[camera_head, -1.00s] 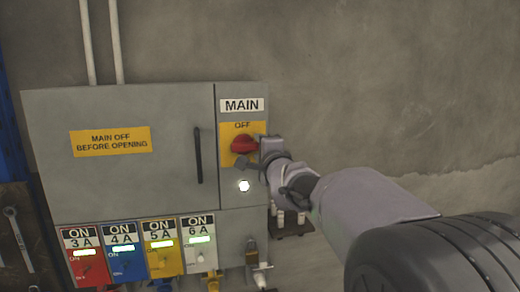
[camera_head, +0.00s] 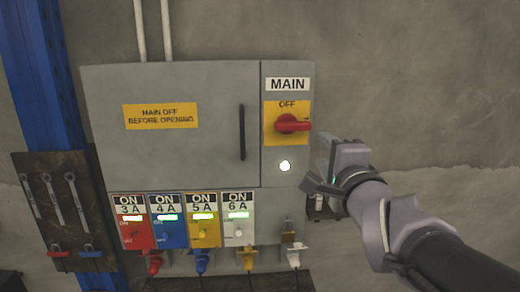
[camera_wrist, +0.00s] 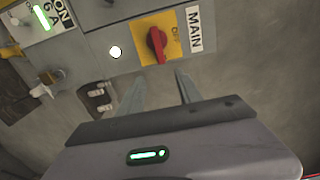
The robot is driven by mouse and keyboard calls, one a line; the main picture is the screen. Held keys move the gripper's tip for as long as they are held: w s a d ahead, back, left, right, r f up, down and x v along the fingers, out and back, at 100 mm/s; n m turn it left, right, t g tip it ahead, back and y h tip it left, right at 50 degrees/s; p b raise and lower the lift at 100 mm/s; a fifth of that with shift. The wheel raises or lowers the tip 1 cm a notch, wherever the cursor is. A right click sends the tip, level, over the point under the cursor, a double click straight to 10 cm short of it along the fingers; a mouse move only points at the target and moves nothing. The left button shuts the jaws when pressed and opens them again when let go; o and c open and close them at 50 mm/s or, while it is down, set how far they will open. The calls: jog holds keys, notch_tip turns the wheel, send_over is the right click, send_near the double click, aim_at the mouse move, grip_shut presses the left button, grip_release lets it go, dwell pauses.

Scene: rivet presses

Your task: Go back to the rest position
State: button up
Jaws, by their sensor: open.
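My gripper (camera_head: 320,168) is open and empty in the head view, just right of the grey electrical cabinet (camera_head: 185,87) and apart from the red main switch. The red rotary main switch (camera_head: 292,124) sits on a yellow plate under the MAIN label, its handle lying sideways. A white round lamp (camera_head: 285,166) glows below it. In the wrist view, the two fingers of my gripper (camera_wrist: 160,90) stand apart with nothing between them, and the red switch (camera_wrist: 157,45) is beyond them.
Several lit ON modules, red (camera_head: 132,233), blue, yellow and white, line the cabinet's lower edge with plugs beneath. Bare wall (camera_head: 420,80) is at right.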

jog(key=shift+f, duration=0.15)
jog(key=s+f+n+g+h+b, duration=0.15)
jog(key=s+f+b, duration=0.25)
jog(key=f, duration=0.5)
jog(key=s+f+n+g+b, duration=0.3)
jog(key=f+b, duration=0.1)
jog(key=f, duration=0.4)
jog(key=s+a+f+n+g+y+b, duration=0.1)
jog(key=s+a+f+n+g+b, duration=0.2)
jog(key=s+f, duration=0.6)
jog(key=s+a+f+n+g+y+b, duration=0.2)
jog(key=s+a+f+n+g+b, duration=0.2)
jog(key=s+f, duration=0.5)
notch_tip(320, 180, down, 3)
jog(key=shift+s+a+r+n+g, duration=0.1)
jog(key=shift+s+a+n+g, duration=0.2)
jog(key=shift+n, duration=0.85)
jog(key=shift+y, duration=0.25)
